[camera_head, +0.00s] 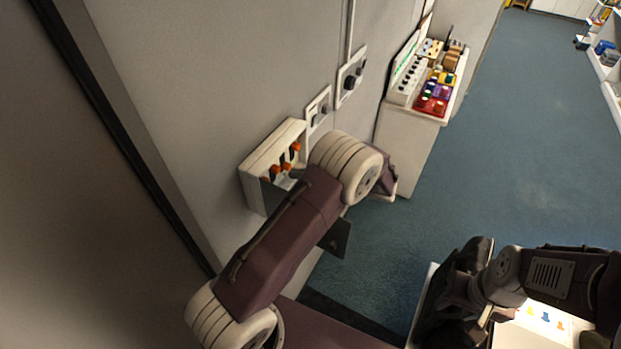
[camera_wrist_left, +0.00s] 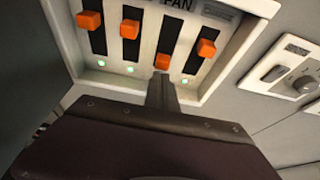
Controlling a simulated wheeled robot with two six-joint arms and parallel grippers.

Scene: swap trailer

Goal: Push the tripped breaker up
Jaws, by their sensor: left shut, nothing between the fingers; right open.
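The breaker panel (camera_head: 258,160) is a white box on the grey wall at the left. In the left wrist view, the panel (camera_wrist_left: 146,47) has several orange levers in black slots. The tripped breaker's orange lever (camera_wrist_left: 163,62) sits lower in its slot than the others. My left gripper (camera_wrist_left: 162,92) is shut and empty, its tip just below that lever; I cannot tell if they touch. In the head view my left arm hides most of that gripper. My right gripper (camera_head: 458,292) is open at the lower right, away from the panel.
A white cabinet (camera_head: 404,150) beyond carries coloured items (camera_head: 436,92). Blue floor (camera_head: 500,130) is clear. Green lights (camera_wrist_left: 129,69) glow under several levers.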

